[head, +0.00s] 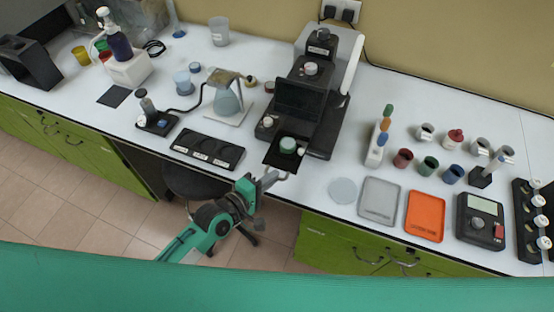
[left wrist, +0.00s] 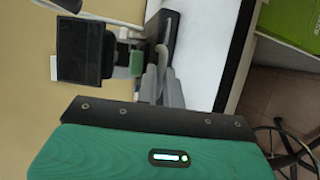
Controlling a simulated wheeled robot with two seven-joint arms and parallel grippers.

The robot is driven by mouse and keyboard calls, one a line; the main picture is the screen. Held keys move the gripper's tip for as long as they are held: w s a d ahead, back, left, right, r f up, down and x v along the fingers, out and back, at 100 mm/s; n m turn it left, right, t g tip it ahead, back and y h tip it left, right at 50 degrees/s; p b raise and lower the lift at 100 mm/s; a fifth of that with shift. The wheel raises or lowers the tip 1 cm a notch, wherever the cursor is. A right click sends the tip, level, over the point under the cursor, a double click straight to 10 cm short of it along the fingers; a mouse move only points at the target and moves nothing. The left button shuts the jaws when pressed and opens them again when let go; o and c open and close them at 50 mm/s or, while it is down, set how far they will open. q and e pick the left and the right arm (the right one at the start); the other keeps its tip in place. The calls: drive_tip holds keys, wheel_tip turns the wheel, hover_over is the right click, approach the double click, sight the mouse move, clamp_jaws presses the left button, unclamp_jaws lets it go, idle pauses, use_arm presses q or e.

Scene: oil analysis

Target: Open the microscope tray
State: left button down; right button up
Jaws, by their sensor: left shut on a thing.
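The black microscope (head: 312,88) stands at the back of the white bench. Its black tray (head: 279,160) juts out at the front, towards the bench edge, with a small green-grey round container (head: 288,145) on it. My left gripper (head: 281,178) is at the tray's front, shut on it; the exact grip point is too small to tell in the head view. In the left wrist view the fingers (left wrist: 160,85) reach to the dark tray (left wrist: 172,35), beside the green container (left wrist: 136,63) and the microscope's dark screen (left wrist: 79,50). My right gripper is not in view.
A black slide holder (head: 208,149) and a flask on a stand (head: 228,100) are left of the microscope. Right are a bottle rack (head: 378,140), a grey tray (head: 379,201) and an orange tray (head: 425,216). A stool (head: 190,180) stands below the bench edge.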

use_arm(q)
drive_tip(key=shift+s+a, duration=0.2)
drive_tip(key=shift+s, duration=0.4)
drive_tip(key=c, duration=1.5)
unclamp_jaws()
drive_tip(key=shift+c, duration=0.2)
drive_tip(key=b+v, duration=0.3)
drive_tip(key=v, duration=1)
drive_tip(key=shift+s+a, duration=0.25)
drive_tip(key=shift+s, duration=0.05)
